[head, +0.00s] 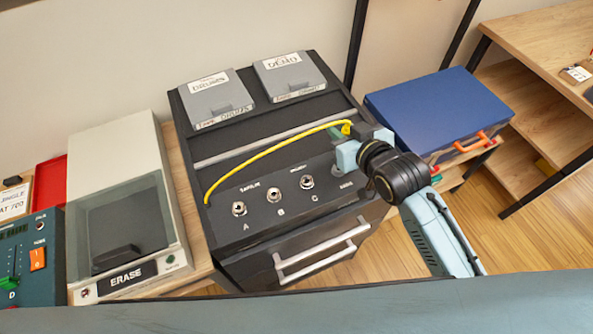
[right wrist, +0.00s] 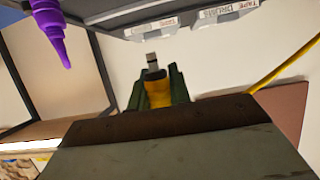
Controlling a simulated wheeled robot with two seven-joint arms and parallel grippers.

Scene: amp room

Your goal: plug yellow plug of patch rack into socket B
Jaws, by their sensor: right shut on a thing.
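The black patch rack (head: 225,230) stands in the middle of the head view. Its top panel has three round metal sockets: A (head: 239,209), B (head: 273,195) and C (head: 307,182). A yellow cable (head: 265,154) arcs from the rack's left side to my right gripper (head: 352,146). That gripper is shut on the yellow plug (head: 346,128), above the rack's right end, to the right of and beyond socket C. In the right wrist view the yellow plug (right wrist: 158,93) sits between the dark fingers, its metal tip (right wrist: 152,64) pointing away from the gripper. My left gripper is not in view.
Two grey labelled boxes (head: 218,100) (head: 290,78) lie at the rack's back. A grey-lidded ERASE unit (head: 125,205) stands to the left. A blue case (head: 438,110) with an orange handle is right of the gripper. In the right wrist view a purple object (right wrist: 50,28) shows at upper left.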

